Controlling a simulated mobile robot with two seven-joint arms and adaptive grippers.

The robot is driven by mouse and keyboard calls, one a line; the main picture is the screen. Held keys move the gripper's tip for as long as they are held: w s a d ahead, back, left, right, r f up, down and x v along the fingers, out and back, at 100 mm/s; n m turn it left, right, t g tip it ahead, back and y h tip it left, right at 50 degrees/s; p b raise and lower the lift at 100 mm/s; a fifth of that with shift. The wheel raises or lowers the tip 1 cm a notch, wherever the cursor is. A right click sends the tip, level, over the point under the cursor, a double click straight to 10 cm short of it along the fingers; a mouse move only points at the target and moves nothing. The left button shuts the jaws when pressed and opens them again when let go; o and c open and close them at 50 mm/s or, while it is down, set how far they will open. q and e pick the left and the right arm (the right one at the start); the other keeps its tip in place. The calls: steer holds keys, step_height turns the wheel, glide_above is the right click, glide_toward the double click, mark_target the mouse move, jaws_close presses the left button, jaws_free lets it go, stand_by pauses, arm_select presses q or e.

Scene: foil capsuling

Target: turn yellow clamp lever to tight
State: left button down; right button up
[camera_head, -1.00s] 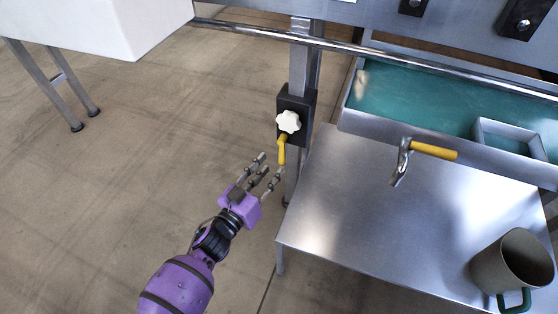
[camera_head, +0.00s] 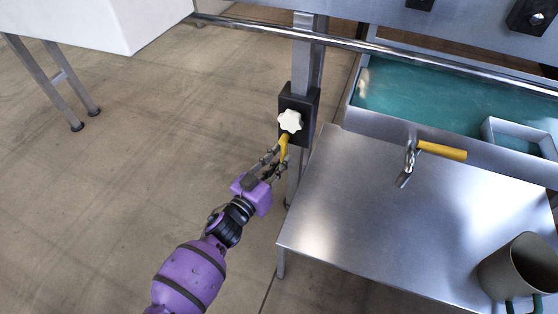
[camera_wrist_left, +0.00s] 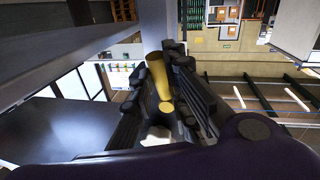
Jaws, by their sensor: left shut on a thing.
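The yellow clamp lever (camera_head: 284,146) hangs down from a black clamp block (camera_head: 306,103) on a metal post, just below a white star knob (camera_head: 290,121). My left gripper (camera_head: 276,160) is at the lever, its fingers closed around its lower part. In the left wrist view the yellow lever (camera_wrist_left: 159,78) stands between the dark fingers (camera_wrist_left: 168,100), with its end showing past them. The right gripper is not in view.
A steel table (camera_head: 350,215) stands right of the post, with a yellow-handled hammer (camera_head: 440,150) at its back and a mug (camera_head: 520,268) at its right. A teal-lined tray (camera_head: 430,98) lies behind. Open floor is on the left.

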arm_select(q)
steer(key=shift+d, duration=0.1)
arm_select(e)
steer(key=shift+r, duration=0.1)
arm_select(q)
steer(key=n, duration=0.2)
steer(key=d+n+t+p, duration=0.1)
steer(key=n, duration=0.1)
steer(key=s+d+n+p, duration=0.1)
steer(key=n, duration=0.2)
steer(key=shift+d+r, duration=0.25)
steer(key=shift+r, duration=0.15)
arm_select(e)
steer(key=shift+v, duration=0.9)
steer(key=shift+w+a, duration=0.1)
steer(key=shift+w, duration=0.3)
arm_select(q)
steer(key=c, duration=1.7)
jaws_free()
steer(key=v, duration=1.2)
steer(key=shift+f, duration=0.15)
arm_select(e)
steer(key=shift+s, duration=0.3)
